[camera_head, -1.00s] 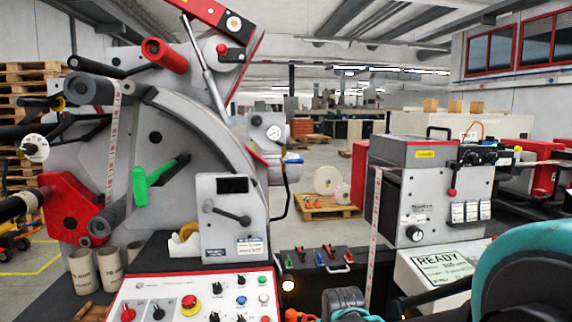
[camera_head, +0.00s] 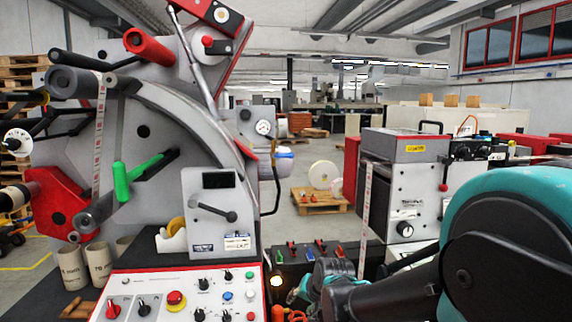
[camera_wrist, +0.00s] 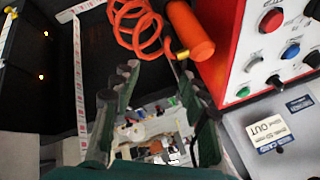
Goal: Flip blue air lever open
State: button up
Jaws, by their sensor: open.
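A bank of small coloured levers (camera_head: 320,244) stands on the dark bench between the two machines in the head view. Red and green handles show, with a small bluish one (camera_head: 310,254) among them, too small to be sure of. My gripper (camera_head: 325,277) is just in front of this bank and below it in the picture. In the wrist view my gripper (camera_wrist: 160,100) has its two dark fingers spread, holding nothing I can make out. A pale patch with small coloured pieces (camera_wrist: 155,130) shows between the fingers; I cannot tell whether the blue lever is there.
An orange coiled hose and orange cylinder (camera_wrist: 190,30) lie close beyond the fingertips. The red-edged control panel (camera_head: 185,295) is left of my gripper. A paper web (camera_head: 366,215) hangs down behind my arm. The grey machine box (camera_head: 405,180) stands to the right.

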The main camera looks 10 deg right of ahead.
jog(key=w+a+r+m+t, duration=0.1)
jog(key=w+r+m, duration=0.1)
jog(key=w, duration=0.1)
jog(key=w+a+r+m+t+y, duration=0.1)
jog(key=w+r+m, duration=0.1)
jog(key=w+r, duration=0.1)
jog(key=w+a+r+m+t, duration=0.1)
jog(key=w+r+m, duration=0.1)
jog(key=w+r, duration=0.1)
jog(key=shift+w+r+m, duration=0.1)
jog(key=shift+w+m, duration=0.3)
jog(key=shift+w, duration=0.15)
jog(key=c, duration=0.7)
jog(key=w+r+m+t, duration=0.1)
jog(key=w+r+m, duration=0.1)
jog(key=w+r+m+t, duration=0.1)
jog(key=w+r+m, duration=0.2)
jog(key=w+r+m+t, duration=0.1)
jog(key=w+r+m, duration=0.1)
jog(key=w+r, duration=0.1)
jog(key=shift+a+t+y, duration=0.2)
jog(key=shift+t+y, duration=0.1)
grip_shut()
jog(key=w+d+r+m+t+h, duration=0.3)
jog(key=w+r+m, duration=0.7)
jog(key=m, duration=0.6)
jog(key=shift+d+r+m+t+h, duration=0.3)
jog(key=shift+d+r+t, duration=0.6)
jog(key=shift+r, duration=0.15)
jog(key=shift+w, duration=0.15)
